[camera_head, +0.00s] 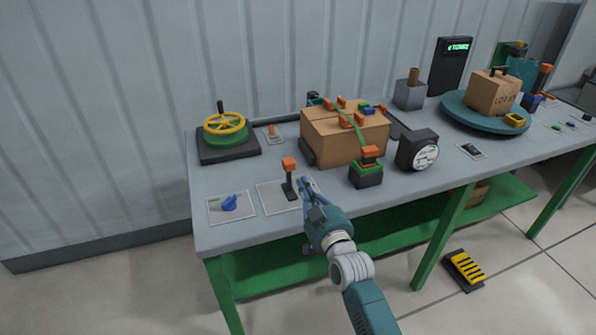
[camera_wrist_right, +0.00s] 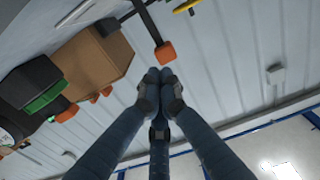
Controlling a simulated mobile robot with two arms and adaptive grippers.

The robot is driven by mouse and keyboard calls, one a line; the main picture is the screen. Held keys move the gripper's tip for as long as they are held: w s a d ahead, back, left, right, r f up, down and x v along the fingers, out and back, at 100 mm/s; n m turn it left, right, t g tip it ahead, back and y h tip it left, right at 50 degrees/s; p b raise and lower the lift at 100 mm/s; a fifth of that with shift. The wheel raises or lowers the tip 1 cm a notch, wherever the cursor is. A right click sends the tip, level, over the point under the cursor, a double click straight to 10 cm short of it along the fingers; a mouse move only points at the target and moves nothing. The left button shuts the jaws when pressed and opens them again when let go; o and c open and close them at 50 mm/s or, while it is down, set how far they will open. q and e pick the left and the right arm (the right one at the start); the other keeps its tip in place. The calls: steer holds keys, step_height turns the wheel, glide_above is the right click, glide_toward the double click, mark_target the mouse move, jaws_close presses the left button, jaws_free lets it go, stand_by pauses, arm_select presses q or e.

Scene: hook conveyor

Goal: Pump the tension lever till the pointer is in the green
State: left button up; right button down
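A black lever with an orange knob (camera_head: 289,163) stands nearly upright on a pale plate at the table's front left. My right gripper (camera_head: 305,185) is just right of this lever, its fingers together and nothing seen between them. In the right wrist view the knob (camera_wrist_right: 165,52) lies just beyond the fingertips (camera_wrist_right: 159,76), apart from them. A round dial in a black case (camera_head: 424,157) faces front right; its pointer and any green zone are too small to read. An orange-topped black and green block (camera_head: 368,168) stands by the carton, under a green strap. My left gripper is not in view.
A strapped carton (camera_head: 345,137) stands behind my right gripper. A yellow handwheel (camera_head: 225,123) and a blue knob (camera_head: 230,202) are to the left. A turntable (camera_head: 459,110) with a box is at the right. A yellow-striped pedal (camera_head: 465,267) lies on the floor.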

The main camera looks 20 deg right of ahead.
mark_target(295, 163)
steer(key=shift+w+a+p, duration=0.1)
steer(key=shift+w+p, duration=0.3)
steer(key=shift+w, duration=2.4)
steer(key=shift+r, duration=0.15)
steer(key=w+g+p, duration=0.1)
steer(key=p, duration=0.2)
steer(key=w+r+g+p, duration=0.1)
steer(key=p, duration=0.2)
steer(key=shift+w+r+p, duration=0.2)
steer(key=shift+r+p, duration=0.1)
steer(key=shift+w+f+g, duration=0.25)
steer(key=shift+w+g, duration=0.1)
steer(key=shift+g, duration=0.05)
steer(key=shift+w+f, duration=0.1)
steer(key=shift+w, duration=0.3)
steer(key=shift+b+x, duration=0.75)
steer(key=shift+x, duration=0.45)
steer(key=shift+w+r, duration=0.1)
steer(key=shift+r, duration=0.25)
steer(key=shift+r, duration=0.1)
